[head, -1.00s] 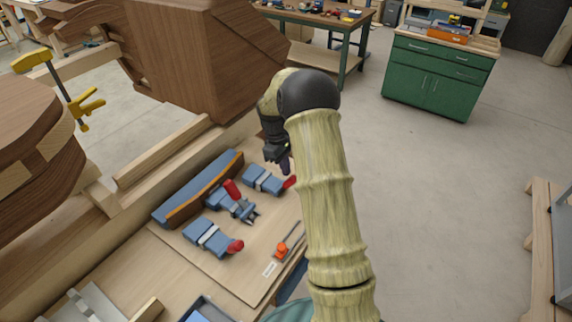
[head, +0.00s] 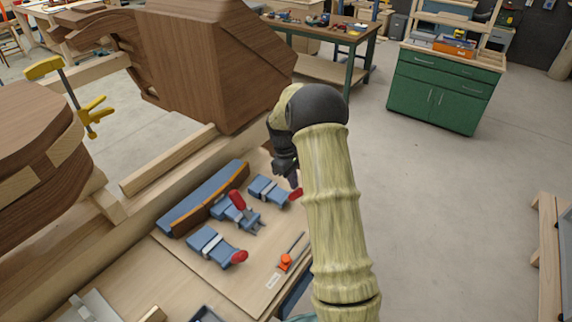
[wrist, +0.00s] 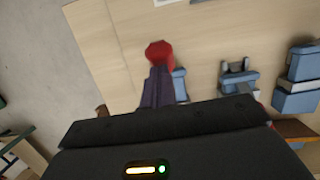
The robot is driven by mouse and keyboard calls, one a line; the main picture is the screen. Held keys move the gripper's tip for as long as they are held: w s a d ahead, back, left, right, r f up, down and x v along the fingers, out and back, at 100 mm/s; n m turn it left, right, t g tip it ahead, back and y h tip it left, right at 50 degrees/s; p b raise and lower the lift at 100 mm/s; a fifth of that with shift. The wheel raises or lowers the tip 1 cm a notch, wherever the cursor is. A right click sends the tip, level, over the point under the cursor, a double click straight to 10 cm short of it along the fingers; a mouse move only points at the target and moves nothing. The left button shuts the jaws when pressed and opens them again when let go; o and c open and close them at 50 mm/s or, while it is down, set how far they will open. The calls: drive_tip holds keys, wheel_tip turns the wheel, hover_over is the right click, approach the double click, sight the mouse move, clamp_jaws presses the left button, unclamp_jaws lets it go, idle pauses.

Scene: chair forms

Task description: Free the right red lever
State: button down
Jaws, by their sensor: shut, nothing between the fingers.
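The right red lever (head: 296,194) sticks out from the right-hand end of the farthest blue clamp (head: 266,189) on the wooden board. In the wrist view the red lever (wrist: 158,50) shows just past the fingertips, with the blue clamp partly hidden behind the fingers. My gripper (head: 292,180) is right above this lever's end. Its dark fingers (wrist: 158,85) are together and hold nothing. They overlap the lever in the picture; I cannot tell whether they touch it. The middle clamp has a raised red lever (head: 237,199). The nearest clamp's red lever (head: 239,257) lies low.
A long blue and orange bar (head: 203,198) lies behind the clamps. An orange-handled tool (head: 286,261) and a white label (head: 272,281) lie at the board's near right. A large brown wooden form (head: 205,60) stands beyond.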

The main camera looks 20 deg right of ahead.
drive_tip(key=w+a+v, duration=0.1)
drive_tip(key=v, duration=1.2)
drive_tip(key=shift+w+f+b, duration=0.2)
drive_tip(key=shift+w+b, duration=0.15)
drive_tip(key=shift+s, duration=0.1)
drive_tip(key=s+a+f+m+t, duration=0.1)
drive_tip(key=s+a+m, duration=0.1)
drive_tip(key=s, duration=0.7)
drive_tip(key=s+a+f+m+t+y, duration=0.1)
drive_tip(key=s+a, duration=0.3)
drive_tip(key=s, duration=0.5)
drive_tip(key=s+a+f+m+t, duration=0.2)
drive_tip(key=s+a+m, duration=0.1)
drive_tip(key=s, duration=0.6)
drive_tip(key=shift+a+m+t+y+b, duration=0.3)
drive_tip(key=shift+a+m+t+b, duration=0.1)
drive_tip(key=shift+a+b, duration=0.05)
drive_tip(key=shift+f, duration=0.1)
